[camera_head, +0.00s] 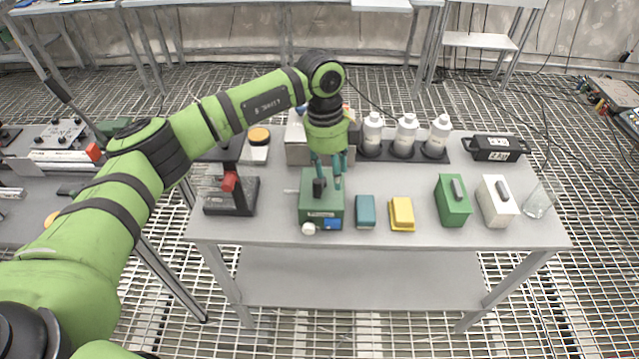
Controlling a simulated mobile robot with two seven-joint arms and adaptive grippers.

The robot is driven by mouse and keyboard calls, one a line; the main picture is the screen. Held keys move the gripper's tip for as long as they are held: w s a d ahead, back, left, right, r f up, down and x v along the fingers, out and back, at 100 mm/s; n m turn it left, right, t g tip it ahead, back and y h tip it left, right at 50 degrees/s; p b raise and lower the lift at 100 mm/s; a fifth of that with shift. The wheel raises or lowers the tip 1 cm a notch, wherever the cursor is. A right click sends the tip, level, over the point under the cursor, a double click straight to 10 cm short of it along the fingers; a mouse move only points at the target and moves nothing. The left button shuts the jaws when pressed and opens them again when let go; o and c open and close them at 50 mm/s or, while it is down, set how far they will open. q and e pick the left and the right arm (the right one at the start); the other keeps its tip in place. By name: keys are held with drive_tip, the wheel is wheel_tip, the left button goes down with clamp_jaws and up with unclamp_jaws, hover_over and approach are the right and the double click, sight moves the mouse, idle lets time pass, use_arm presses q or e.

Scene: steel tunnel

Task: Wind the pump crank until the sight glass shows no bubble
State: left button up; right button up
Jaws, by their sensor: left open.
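A green box (333,191), which looks like the pump, stands near the front of the grey table, left of its middle. A dark upright crank knob (319,187) stands on its top. A blue patch and a small white round piece (308,229) show at its front edge. I cannot make out a sight glass or a bubble. My left gripper (329,183) points down over the box with its teal fingers open. The fingers are close around or just behind the knob; I cannot tell whether they touch it. My right gripper is not in view.
A teal block (365,210), a yellow block (402,213), a green case (453,201) and a white case (497,202) stand to the right. White bottles (405,137) stand behind. A black stand with a red part (229,182) is on the left. The front table edge is clear.

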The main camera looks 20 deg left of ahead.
sight(317, 181)
use_arm(q)
drive_tip(key=a, duration=0.1)
drive_tip(key=a+r+n+y, duration=0.1)
drive_tip(key=a, duration=0.1)
drive_tip(key=shift+w, duration=0.2)
drive_tip(key=shift+a, duration=0.4)
wheel_tip(317, 181, down, 6)
drive_tip(key=shift+d+r+p, duration=0.1)
drive_tip(key=shift+p, duration=1.15)
drive_tip(key=shift+f, duration=0.55)
clamp_jaws()
